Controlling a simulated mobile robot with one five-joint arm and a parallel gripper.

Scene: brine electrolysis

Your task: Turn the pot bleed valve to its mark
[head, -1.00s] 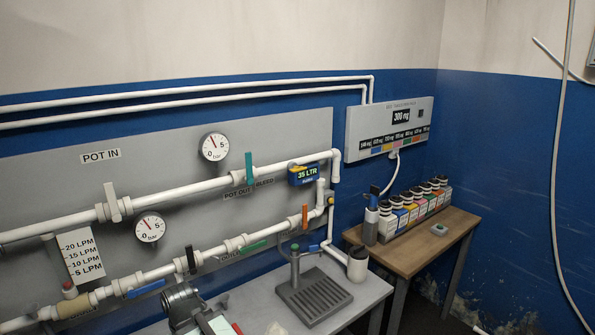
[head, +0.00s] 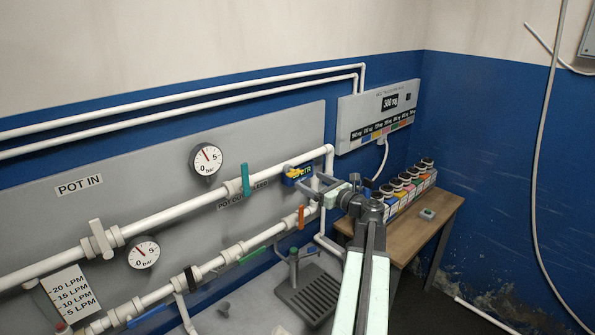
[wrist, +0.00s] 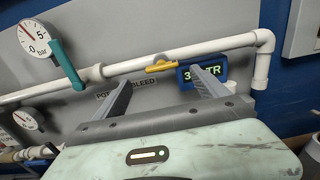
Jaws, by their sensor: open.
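A small yellow handle (head: 296,172) sits on the upper white pipe, next to the label that ends in "BLEED"; I take it for the bleed valve. In the wrist view the yellow handle (wrist: 162,67) lies roughly sideways along the pipe, and any mark is too small to tell. My gripper (head: 310,186) is open and empty in front of it. In the wrist view my two fingers (wrist: 161,80) point at the pipe, with the handle between their tips in the picture. I cannot tell whether they touch it. The left finger partly covers the label (wrist: 143,84).
A blue litre meter (wrist: 218,71) is beside the handle, partly behind my right finger. A teal handle (head: 245,180) stands on the same pipe to the left. An orange handle (head: 301,216) is on the lower pipe. Bottles (head: 411,186) stand on the wooden table.

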